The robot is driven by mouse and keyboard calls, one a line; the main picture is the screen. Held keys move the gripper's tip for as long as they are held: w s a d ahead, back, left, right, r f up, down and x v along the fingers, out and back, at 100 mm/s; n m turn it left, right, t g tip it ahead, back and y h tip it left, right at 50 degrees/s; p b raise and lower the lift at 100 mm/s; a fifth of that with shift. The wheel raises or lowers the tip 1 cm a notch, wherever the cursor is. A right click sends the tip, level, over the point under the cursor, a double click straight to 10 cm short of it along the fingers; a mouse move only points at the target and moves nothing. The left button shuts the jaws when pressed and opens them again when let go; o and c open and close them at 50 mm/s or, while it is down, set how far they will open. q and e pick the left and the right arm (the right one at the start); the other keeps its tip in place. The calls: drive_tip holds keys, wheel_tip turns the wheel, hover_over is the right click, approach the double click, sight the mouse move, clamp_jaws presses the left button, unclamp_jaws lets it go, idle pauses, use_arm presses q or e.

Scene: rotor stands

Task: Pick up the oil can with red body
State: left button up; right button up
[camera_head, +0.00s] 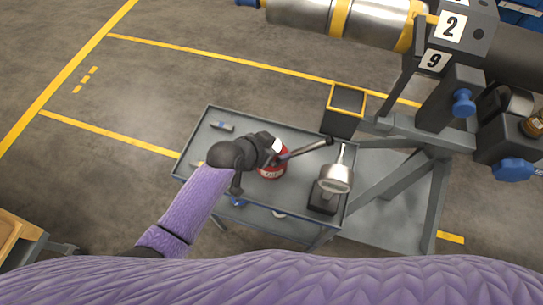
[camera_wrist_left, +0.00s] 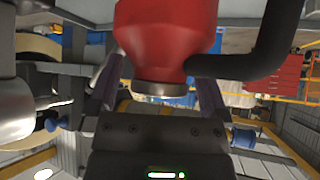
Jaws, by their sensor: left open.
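The oil can with the red body (camera_head: 271,173) stands on the grey cart (camera_head: 300,218). In the head view its dark spout or handle reaches right, and my left gripper (camera_head: 270,152) partly covers it from the left. In the left wrist view the red body (camera_wrist_left: 165,40) fills the top middle, with a metal collar below it and a black curved part at right. My left gripper (camera_wrist_left: 160,98) is open there, its fingers to either side of the collar. I cannot tell whether they touch the can. My right gripper is not in view.
A silver cup-shaped item (camera_head: 336,178) with a dark base stands right of the can on the cart. A dark bin with a yellow rim (camera_head: 345,100) is behind. A rotor stand (camera_head: 430,130) is at right. A small tool (camera_head: 222,126) lies at the cart's back left.

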use_arm(q)
drive_tip(key=c, duration=1.2)
drive_tip(key=shift+s+f, duration=0.1)
clamp_jaws()
drive_tip(key=shift+a+f, duration=0.1)
wheel_tip(320, 180, up, 10)
drive_tip(key=p, duration=0.4)
drive_tip(key=shift+r+p, duration=0.2)
drive_tip(key=shift+p, duration=0.2)
drive_tip(key=o, duration=0.7)
unclamp_jaws()
clamp_jaws()
